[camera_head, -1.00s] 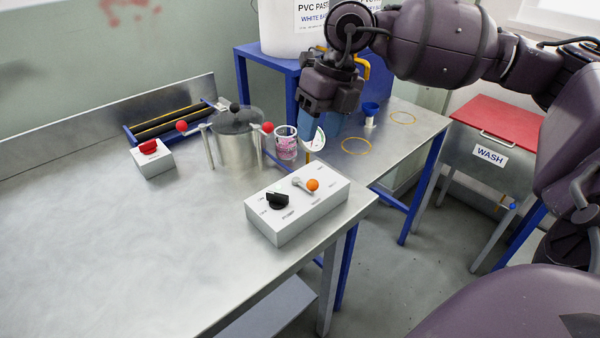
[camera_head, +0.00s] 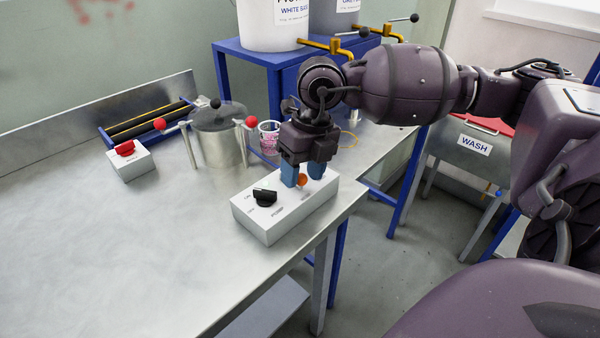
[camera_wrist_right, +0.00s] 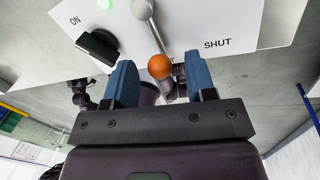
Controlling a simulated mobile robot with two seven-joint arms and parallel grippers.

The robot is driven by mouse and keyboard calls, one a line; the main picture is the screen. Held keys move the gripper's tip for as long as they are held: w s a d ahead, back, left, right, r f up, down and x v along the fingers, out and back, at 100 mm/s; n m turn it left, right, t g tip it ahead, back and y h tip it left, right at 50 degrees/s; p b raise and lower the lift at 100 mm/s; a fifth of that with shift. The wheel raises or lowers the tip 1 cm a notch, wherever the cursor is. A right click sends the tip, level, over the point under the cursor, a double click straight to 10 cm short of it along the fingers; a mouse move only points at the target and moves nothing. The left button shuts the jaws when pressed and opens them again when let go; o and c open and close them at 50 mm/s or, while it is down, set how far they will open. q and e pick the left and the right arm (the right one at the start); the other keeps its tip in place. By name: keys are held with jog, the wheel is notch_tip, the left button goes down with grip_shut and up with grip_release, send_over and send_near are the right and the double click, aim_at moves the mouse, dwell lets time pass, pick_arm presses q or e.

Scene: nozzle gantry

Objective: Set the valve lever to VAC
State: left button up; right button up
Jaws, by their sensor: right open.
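The white control box (camera_head: 266,222) sits near the right front corner of the metal bench. It carries a black knob (camera_head: 265,197) and the valve lever, a grey metal arm (camera_wrist_right: 145,14) with an orange ball (camera_head: 300,180) at its end. My right gripper (camera_head: 303,172) is open above the box, its two blue fingers on either side of the ball. In the right wrist view the orange ball (camera_wrist_right: 159,66) shows between the open fingers, with space on both sides. The SHUT and ON labels are readable there; VAC is not readable. My left gripper is not in view.
A lidded metal pot (camera_head: 218,140) with red-knobbed handles stands behind the box, next to a clear cup (camera_head: 269,138). A box with a red switch (camera_head: 126,148) stands at the left. The bench's left front is clear.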

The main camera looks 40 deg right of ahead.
jog(key=shift+f, duration=0.15)
jog(key=c, duration=0.9)
